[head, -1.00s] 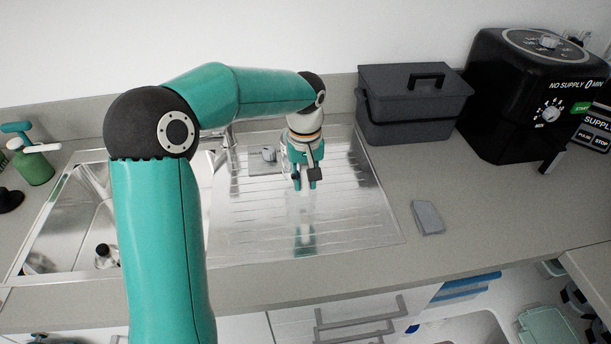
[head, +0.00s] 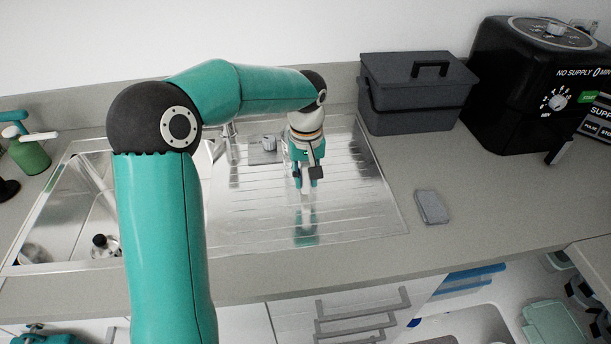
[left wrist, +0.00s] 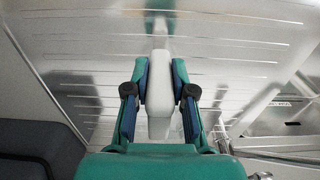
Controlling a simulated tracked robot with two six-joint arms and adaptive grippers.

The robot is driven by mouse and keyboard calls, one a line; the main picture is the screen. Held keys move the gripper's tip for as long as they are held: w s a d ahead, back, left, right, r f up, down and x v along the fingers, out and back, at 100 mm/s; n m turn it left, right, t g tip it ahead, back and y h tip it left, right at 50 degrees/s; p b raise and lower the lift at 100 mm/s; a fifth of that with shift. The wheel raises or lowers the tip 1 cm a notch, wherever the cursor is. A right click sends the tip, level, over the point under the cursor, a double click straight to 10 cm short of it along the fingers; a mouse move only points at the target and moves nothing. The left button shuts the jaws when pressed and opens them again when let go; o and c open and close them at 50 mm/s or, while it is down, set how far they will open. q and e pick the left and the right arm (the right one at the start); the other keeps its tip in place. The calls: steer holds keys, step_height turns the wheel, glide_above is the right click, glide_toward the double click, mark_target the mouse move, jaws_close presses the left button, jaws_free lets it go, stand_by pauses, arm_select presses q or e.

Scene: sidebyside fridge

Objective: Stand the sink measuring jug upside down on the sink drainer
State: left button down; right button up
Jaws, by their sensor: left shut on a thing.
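My left gripper (head: 307,182) is shut over the middle of the ribbed steel sink drainer (head: 355,210). In the left wrist view its two fingers (left wrist: 158,100) close on a smooth white piece, which I take to be part of the measuring jug (left wrist: 158,75). The rest of the jug is not clearly visible, and I cannot tell which way up it is. In the head view a pale shape shows below the fingers, with a teal reflection on the drainer; whether it touches the steel is unclear. My right gripper is not in view.
A sink basin (head: 70,205) with a black-capped bottle (head: 104,246) lies left of the drainer. The tap (head: 231,140) stands behind. A dark grey lidded box (head: 417,95), black appliance (head: 530,90) and small grey block (head: 432,207) are to the right. The drainer's right side is clear.

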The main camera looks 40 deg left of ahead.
arm_select(q)
steer(key=shift+f+b, duration=0.45)
steer(key=shift+f, duration=0.15)
steer(key=c, duration=0.9)
jaws_free()
step_height(320, 180, up, 12)
steer(key=shift+d+f, duration=0.1)
